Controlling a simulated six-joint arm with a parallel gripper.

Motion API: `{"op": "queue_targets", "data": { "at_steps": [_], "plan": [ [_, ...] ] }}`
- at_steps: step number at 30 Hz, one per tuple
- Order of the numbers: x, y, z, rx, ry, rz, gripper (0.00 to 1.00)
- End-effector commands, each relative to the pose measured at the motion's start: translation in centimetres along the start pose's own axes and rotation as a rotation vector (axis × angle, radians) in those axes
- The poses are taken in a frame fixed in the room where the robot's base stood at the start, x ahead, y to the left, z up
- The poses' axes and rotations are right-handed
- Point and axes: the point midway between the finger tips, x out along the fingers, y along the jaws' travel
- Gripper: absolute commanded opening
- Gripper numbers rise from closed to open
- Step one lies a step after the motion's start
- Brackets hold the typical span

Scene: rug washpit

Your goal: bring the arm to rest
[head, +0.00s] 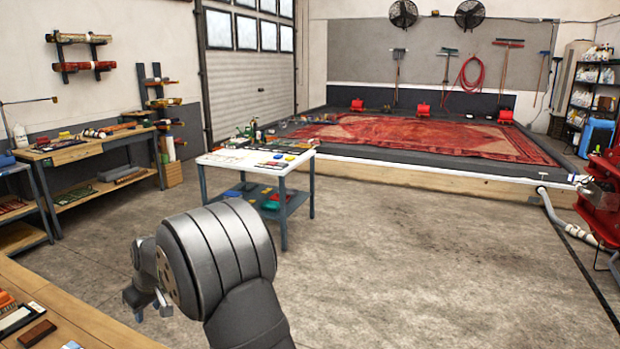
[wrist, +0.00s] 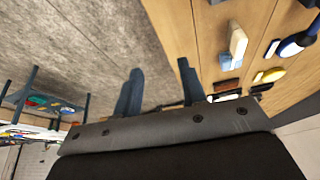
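My gripper (head: 151,309) hangs at the lower left of the head view, over the concrete floor beside the wooden bench (head: 75,318). My grey arm rises from the bottom edge, and its wrist partly hides the gripper. In the wrist view, the two dark fingers of my gripper (wrist: 159,68) stand apart with nothing held between them. They appear against the floor and the edge of the bench (wrist: 172,20).
Brushes and small blocks, including a pale block (wrist: 237,42), lie on the near bench. A white-topped cart (head: 235,160) stands beyond my arm. A red rug (head: 400,135) lies in the washpit behind. The floor (head: 420,260) at right is clear.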

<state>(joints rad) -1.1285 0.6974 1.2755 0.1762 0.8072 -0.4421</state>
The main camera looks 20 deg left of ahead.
Motion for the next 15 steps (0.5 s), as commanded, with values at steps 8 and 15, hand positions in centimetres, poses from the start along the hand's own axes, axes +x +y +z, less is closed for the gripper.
{"op": "queue_targets", "data": {
  "at_steps": [8, 15],
  "plan": [
    [0.0, 5.1, 2.9, 0.1, -0.004, 0.043, 0.38],
    [-0.2, 9.0, 5.5, 0.184, -0.006, 0.079, 0.38]
  ]
}}
